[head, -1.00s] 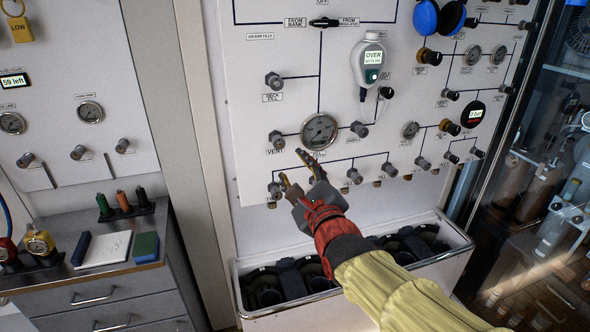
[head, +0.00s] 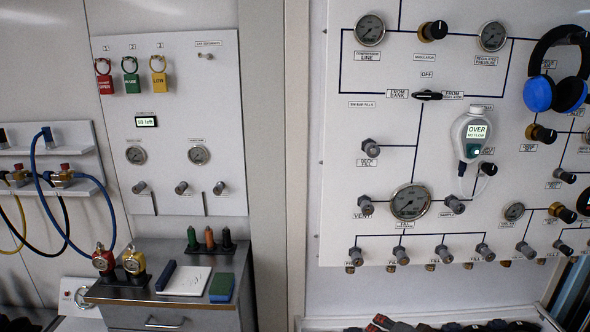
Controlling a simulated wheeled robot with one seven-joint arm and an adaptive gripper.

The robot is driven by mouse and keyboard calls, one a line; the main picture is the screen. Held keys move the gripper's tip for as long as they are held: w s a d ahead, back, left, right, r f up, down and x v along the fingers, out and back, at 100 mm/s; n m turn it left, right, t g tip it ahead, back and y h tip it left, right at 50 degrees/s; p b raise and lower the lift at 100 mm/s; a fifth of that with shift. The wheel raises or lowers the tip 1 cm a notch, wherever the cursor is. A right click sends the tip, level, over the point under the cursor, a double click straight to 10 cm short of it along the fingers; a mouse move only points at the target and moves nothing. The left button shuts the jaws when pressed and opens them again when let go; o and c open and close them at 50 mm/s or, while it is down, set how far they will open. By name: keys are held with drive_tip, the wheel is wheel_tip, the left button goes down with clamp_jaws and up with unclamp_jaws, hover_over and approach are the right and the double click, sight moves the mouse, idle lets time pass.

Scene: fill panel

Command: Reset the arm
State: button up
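My gripper does not show clearly in the head view. The fingers cannot be seen. The white fill panel (head: 345,250) stands on the right, with a row of fill knobs along its bottom. Its round fill gauge (head: 410,202) and the lower knobs are unobstructed. The selector (head: 428,96) lies level between the two FROM labels.
A white meter reading OVER (head: 473,134) and blue-black ear defenders (head: 553,80) hang on the panel. At left, a cabinet (head: 125,292) carries a notepad (head: 184,281), a green-blue sponge (head: 221,287) and valves. The trough (head: 312,324) below the panel is cut off.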

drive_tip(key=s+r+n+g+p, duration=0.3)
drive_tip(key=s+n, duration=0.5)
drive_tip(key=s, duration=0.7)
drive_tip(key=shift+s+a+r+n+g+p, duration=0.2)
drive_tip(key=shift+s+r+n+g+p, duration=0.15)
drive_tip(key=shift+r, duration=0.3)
